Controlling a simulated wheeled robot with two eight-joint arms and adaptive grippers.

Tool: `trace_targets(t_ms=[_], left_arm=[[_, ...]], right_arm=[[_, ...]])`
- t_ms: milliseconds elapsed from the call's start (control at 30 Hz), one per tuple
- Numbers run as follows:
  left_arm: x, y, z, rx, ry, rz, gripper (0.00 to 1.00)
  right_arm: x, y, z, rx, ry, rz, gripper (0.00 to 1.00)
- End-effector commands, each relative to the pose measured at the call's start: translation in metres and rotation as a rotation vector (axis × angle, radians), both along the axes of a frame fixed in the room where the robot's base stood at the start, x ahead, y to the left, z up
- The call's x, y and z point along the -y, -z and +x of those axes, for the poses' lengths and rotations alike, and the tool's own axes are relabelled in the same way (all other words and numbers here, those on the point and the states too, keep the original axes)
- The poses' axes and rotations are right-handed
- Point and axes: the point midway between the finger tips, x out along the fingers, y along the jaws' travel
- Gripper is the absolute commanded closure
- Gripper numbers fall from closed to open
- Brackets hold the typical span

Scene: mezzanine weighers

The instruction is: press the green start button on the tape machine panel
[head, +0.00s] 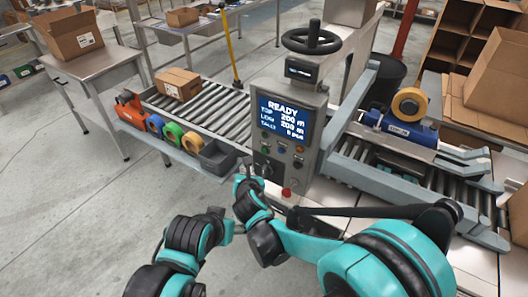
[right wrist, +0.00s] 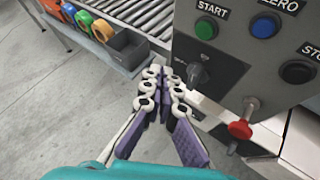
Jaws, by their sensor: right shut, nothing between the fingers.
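The tape machine panel (head: 290,115) stands in the middle of the head view, its screen reading READY. In the right wrist view the green button (right wrist: 206,28) under the START label is at the top, uncovered. My right gripper (right wrist: 162,75) is shut and empty, its fingertips below and left of the green button and apart from it. In the head view the right gripper (head: 242,183) is low, by the panel's lower left. My left arm (head: 190,238) is at the lower middle of the head view; its fingers cannot be made out clearly.
Close to the green button are a blue ZERO button (right wrist: 265,25), a dark STOP button (right wrist: 297,72), a black knob (right wrist: 196,74) and a red knob (right wrist: 240,130). A grey bin (head: 217,157) and tape rolls (head: 172,133) line the conveyor's edge. Open floor lies left.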

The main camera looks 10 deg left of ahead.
Motion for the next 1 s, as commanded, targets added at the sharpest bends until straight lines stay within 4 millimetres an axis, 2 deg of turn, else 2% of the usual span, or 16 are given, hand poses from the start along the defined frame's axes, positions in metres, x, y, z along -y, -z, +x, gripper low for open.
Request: trace_targets(t_ms=[200, 433, 633, 1000], left_arm=[[-0.001, -0.001, -0.001, -0.003, 0.000, 0.002, 0.29], [-0.001, 0.001, -0.002, -0.004, 0.000, 0.003, 0.29], [-0.001, 0.002, -0.002, -0.005, 0.000, 0.004, 0.29], [-0.001, 0.002, -0.002, -0.005, 0.000, 0.004, 0.29]], right_arm=[[0.012, -0.001, 0.032, 0.000, 0.004, 0.000, 1.00], [0.021, 0.000, 0.056, 0.000, 0.003, 0.002, 1.00], [0.024, -0.001, 0.064, 0.000, 0.002, 0.001, 1.00], [0.024, -0.001, 0.065, 0.001, 0.002, 0.001, 1.00]])
